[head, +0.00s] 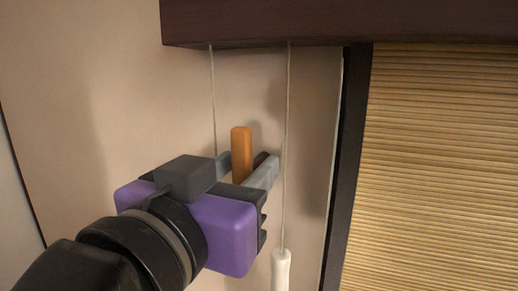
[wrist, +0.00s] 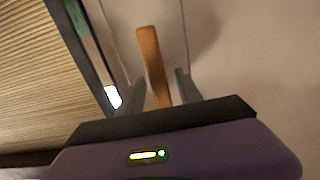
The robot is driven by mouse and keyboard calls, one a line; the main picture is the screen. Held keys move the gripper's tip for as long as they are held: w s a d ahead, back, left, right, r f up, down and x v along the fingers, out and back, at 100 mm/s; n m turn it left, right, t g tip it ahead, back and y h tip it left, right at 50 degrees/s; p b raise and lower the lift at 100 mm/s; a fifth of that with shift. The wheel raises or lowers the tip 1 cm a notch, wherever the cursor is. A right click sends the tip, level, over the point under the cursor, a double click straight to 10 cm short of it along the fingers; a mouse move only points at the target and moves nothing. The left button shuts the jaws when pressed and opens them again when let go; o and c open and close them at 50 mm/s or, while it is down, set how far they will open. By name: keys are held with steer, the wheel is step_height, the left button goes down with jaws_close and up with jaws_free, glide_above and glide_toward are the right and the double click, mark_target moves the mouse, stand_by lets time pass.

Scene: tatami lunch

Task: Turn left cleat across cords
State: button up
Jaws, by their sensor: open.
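The cleat is an orange-brown wooden bar (head: 241,150), standing upright against the wall between two thin cords. It also shows in the wrist view (wrist: 152,58), leaning slightly. My gripper (head: 248,163) is open, with one grey finger on each side of the cleat's lower part. Its fingers also show in the wrist view (wrist: 161,86); whether they touch the bar I cannot tell. The left cord (head: 212,100) passes down behind my gripper. The right cord (head: 287,150) hangs just right of the fingers and ends in a white pull (head: 281,268). The cleat's lower end is hidden.
A dark wooden beam (head: 330,22) runs across the top. A woven blind (head: 445,170) fills the right side, beside a dark vertical post (head: 345,165). The plain beige wall (head: 80,100) is clear at the left.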

steer(key=shift+p+x, duration=0.35)
steer(key=shift+x, duration=1.05)
steer(key=shift+c, duration=0.4)
jaws_close()
steer(key=shift+f+b, duration=0.1)
steer(key=shift+b, duration=0.35)
steer(key=shift+s+d+f+m+b, duration=0.1)
steer(key=shift+d+f+m+b, duration=0.1)
steer(key=shift+m+b, duration=2.9)
steer(key=shift+s+d+f+m+b, duration=0.1)
steer(key=shift+d+f+m+b, duration=0.1)
steer(key=shift+m+b, duration=2.9)
steer(key=shift+d+f+m+b, duration=0.2)
steer(key=shift+m+b, duration=2.6)
steer(key=shift+b, duration=0.5)
